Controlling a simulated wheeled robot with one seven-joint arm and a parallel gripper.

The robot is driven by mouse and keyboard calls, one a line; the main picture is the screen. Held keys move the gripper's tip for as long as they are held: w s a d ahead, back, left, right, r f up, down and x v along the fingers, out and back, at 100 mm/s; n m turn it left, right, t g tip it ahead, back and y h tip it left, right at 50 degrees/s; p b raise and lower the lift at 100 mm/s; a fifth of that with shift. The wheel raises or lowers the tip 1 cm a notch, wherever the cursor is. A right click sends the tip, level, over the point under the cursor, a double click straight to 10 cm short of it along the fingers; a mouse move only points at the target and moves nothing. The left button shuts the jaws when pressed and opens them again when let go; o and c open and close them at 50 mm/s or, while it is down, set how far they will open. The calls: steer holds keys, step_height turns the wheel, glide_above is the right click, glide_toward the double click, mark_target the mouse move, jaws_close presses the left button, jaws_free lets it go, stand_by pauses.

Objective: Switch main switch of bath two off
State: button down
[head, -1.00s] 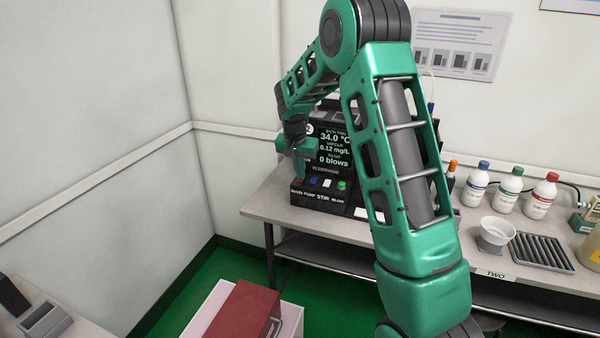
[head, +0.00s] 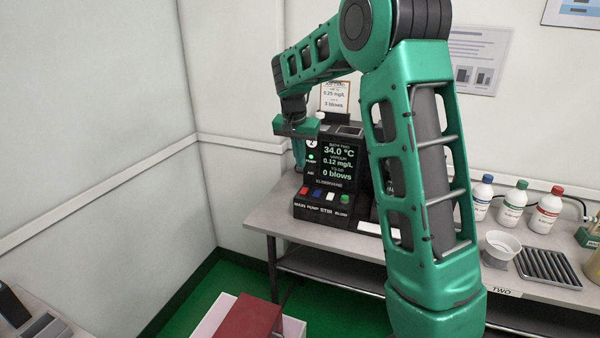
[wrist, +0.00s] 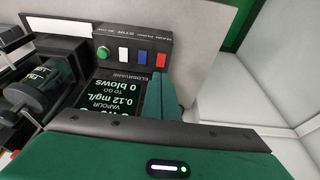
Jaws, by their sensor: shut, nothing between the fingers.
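The bath two unit (head: 340,150) is a black box on the bench; its lit screen reads 34.0 °C, 0.12 mg/L and 0 blows. Its front panel carries a red switch (head: 304,191) over the label MAIN, then blue, white and green ones for PUMP, STIR and BLOW. A green lamp (head: 311,157) is lit left of the screen. My gripper (head: 299,165) is shut and empty, pointing down at the unit's left side, above the red switch. In the wrist view, my fingertips (wrist: 161,76) appear beside the red switch (wrist: 162,62); which way it is tipped is unclear.
Bottles (head: 514,203), a white bowl (head: 499,246) and a ribbed grey rack (head: 548,266) stand on the bench at right. A framed card (head: 335,97) stands behind the unit. A red box (head: 252,330) is low in front. The wall is close on the left.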

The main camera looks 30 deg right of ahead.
mark_target(305, 188)
steer(key=shift+v, duration=0.9)
steer(key=shift+w+d+r, duration=0.2)
steer(key=shift+w+d, duration=0.25)
steer(key=shift+w, duration=0.1)
steer(key=x, duration=1.4)
steer(key=shift+a, duration=0.1)
